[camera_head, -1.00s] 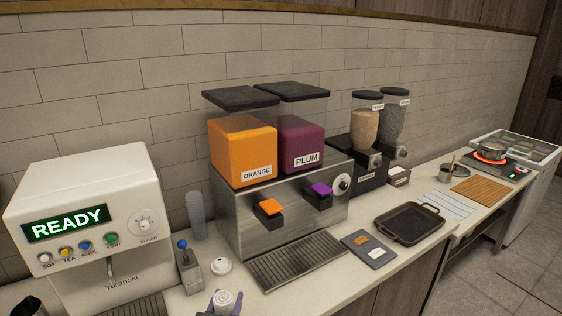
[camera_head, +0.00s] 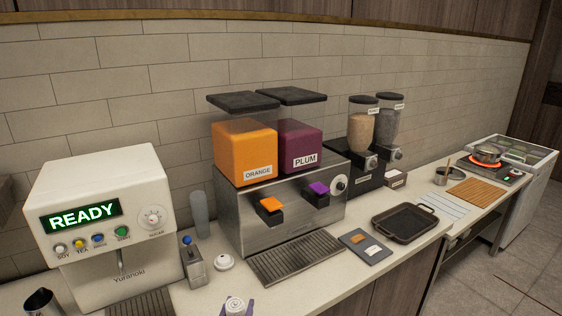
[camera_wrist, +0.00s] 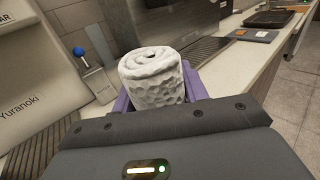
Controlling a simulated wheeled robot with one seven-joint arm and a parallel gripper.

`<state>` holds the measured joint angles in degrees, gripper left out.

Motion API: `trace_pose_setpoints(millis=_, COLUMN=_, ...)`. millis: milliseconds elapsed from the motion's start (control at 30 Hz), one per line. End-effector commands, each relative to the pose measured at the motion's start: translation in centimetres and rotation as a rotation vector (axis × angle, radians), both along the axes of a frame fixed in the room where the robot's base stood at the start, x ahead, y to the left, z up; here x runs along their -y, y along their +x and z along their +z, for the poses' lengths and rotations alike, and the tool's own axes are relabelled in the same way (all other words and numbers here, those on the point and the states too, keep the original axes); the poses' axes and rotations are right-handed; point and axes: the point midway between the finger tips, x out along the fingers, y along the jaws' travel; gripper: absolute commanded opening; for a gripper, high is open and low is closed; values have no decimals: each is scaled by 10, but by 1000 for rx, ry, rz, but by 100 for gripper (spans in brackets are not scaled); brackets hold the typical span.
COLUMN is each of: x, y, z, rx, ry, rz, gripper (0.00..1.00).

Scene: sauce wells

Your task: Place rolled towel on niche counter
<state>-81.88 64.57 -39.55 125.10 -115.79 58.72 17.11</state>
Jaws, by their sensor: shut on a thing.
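The rolled towel (camera_wrist: 152,82) is white, with a spiral end and a dimpled side. In the wrist view it stands upright between the purple fingers of my gripper (camera_wrist: 155,92), which is shut on it. In the head view the towel (camera_head: 235,305) and the purple fingertips of my gripper (camera_head: 237,309) show at the bottom edge, in front of the counter (camera_head: 215,285). The rest of my gripper is out of that view. I cannot tell which part of the counter is the niche counter.
A white drink machine reading READY (camera_head: 105,215) stands at left. The orange and plum dispenser (camera_head: 290,205) stands mid-counter above a drip grille (camera_head: 297,258). A dark tray (camera_head: 405,222) lies further right.

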Motion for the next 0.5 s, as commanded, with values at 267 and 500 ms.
trace_pose_setpoints(millis=267, x=44, y=22, z=-17, rx=-2, ry=-5, rz=-5, gripper=17)
trace_pose_setpoints(millis=500, x=112, y=42, z=-48, rx=-4, ry=-10, rz=22, gripper=17)
